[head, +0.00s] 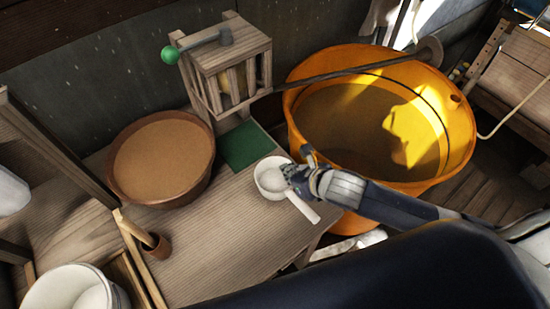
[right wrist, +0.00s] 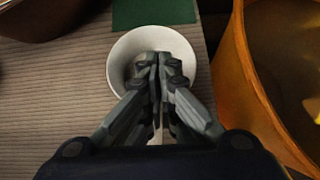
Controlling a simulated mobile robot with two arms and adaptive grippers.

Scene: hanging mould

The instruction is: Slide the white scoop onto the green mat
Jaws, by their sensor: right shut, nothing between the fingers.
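The white scoop (head: 270,177) sits on the wooden bench, its handle pointing toward the lower right in the head view. The green mat (head: 246,146) lies flat on the bench just beyond the scoop, apart from it. My right gripper (head: 290,175) is shut and empty, with its fingertips over the scoop's bowl. In the right wrist view the shut fingers (right wrist: 158,66) reach over or into the white scoop (right wrist: 123,58), hiding part of it and most of its handle. The green mat (right wrist: 150,12) shows at the top there. My left gripper is not in view.
A brown bowl (head: 124,188) stands left of the mat. A wooden crank box (head: 228,62) with a green knob stands behind it. A large orange tub (head: 462,150) is close on the right. The bench (head: 215,245) is bare left of the scoop.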

